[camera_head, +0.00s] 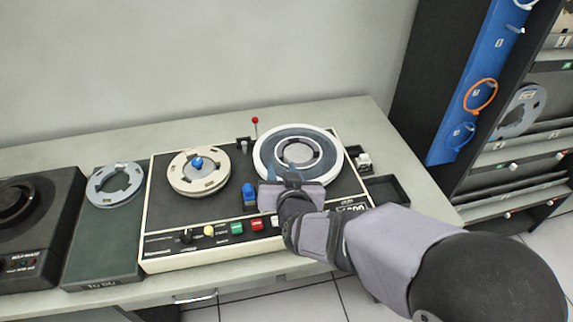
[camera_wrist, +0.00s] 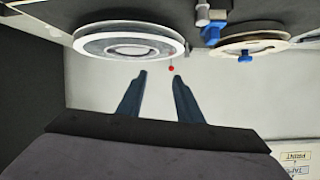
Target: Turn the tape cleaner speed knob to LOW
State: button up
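The tape cleaner (camera_head: 155,222) is a dark-topped machine with a cream frame on the desk. A black knob (camera_head: 186,237) sits at the left of its front panel, its setting too small to read. Beside it are a yellow button (camera_head: 209,231), a green button (camera_head: 237,228) and a red button (camera_head: 257,225). My gripper (camera_head: 279,168) is above the machine's right half, near the white-rimmed reel (camera_head: 336,157), to the right of the knob. In the wrist view its two blue fingers (camera_wrist: 159,75) are apart with nothing between them. The knob does not show in the wrist view.
A cream reel (camera_head: 181,182) with a blue hub is on the machine's left, with a blue block (camera_head: 249,196) between the reels. A red-tipped lever (camera_head: 255,121) stands behind. A green tray (camera_head: 85,245) with a grey reel lies left. My arm covers the panel's right part.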

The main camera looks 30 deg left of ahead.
jog(key=shift+w+d+r, duration=0.1)
jog(key=shift+w+r, duration=0.35)
jog(key=shift+w, duration=0.4)
jog(key=o, duration=0.3)
jog(key=shift+o, duration=0.2)
jog(key=shift+n+g+y, duration=0.5)
jog(key=shift+n+y, duration=0.2)
jog(key=shift+n, duration=0.1)
jog(key=s+a+f+b, duration=0.1)
jog(key=s, duration=0.1)
jog(key=s+a+f+b, duration=0.3)
jog(key=s+a+f, duration=0.1)
jog(key=shift+s+a+f, duration=0.1)
jog(key=shift+s+a, duration=0.05)
jog(key=shift+s, duration=0.15)
jog(key=s+a+r+n+g+y+b, duration=0.2)
jog(key=s+a+r+n+g, duration=0.15)
jog(key=s+a, duration=0.4)
jog(key=s+a+r+n+g+y+b, duration=0.1)
jog(key=s+a+r+n+g+b, duration=0.15)
jog(key=s+a+r, duration=0.5)
jog(key=n+g+h, duration=0.2)
jog(key=h, duration=0.7)
send_near(186, 235)
jog(key=shift+p+x, duration=0.4)
jog(key=shift+x, duration=3.5)
